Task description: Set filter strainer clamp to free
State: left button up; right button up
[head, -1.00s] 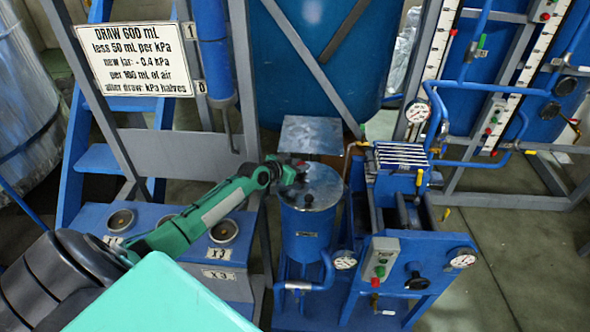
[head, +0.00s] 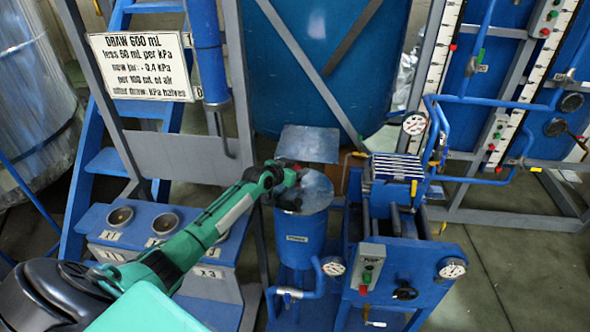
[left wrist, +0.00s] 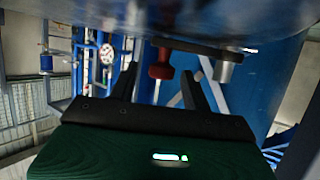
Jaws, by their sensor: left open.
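The filter strainer is a blue upright cylinder (head: 298,238) with a round metal lid (head: 318,191) in the head view. My left gripper (head: 290,182) is at the left edge of this lid, partly covering it. In the left wrist view the two dark fingers of my left gripper (left wrist: 157,82) are open and spread apart. A red handle (left wrist: 160,68), probably the clamp's, shows between and beyond them, under a large grey metal surface. I cannot tell if the fingers touch it. A short metal cylinder (left wrist: 228,68) hangs right of it. My right gripper is not in view.
A blue pump stand (head: 392,250) with gauges and a switch box (head: 367,268) stands close right of the strainer. A flat metal plate (head: 310,143) is behind the lid. A blue bench with round sockets (head: 160,235) and a grey post (head: 243,90) are at the left.

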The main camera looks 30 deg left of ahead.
pick_arm(q)
jog(key=shift+s, duration=0.45)
jog(key=b+v, duration=0.2)
jog(key=v, duration=0.9)
jog(key=shift+s+a+r+b, duration=0.1)
jog(key=shift+s+r+b, duration=0.1)
jog(key=shift+s+b, duration=0.1)
jog(key=shift+s+r, duration=0.35)
jog(key=shift+s, duration=0.2)
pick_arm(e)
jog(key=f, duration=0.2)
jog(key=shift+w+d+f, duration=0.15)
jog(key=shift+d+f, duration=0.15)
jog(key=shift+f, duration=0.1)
pick_arm(q)
jog(key=shift+c, duration=0.2)
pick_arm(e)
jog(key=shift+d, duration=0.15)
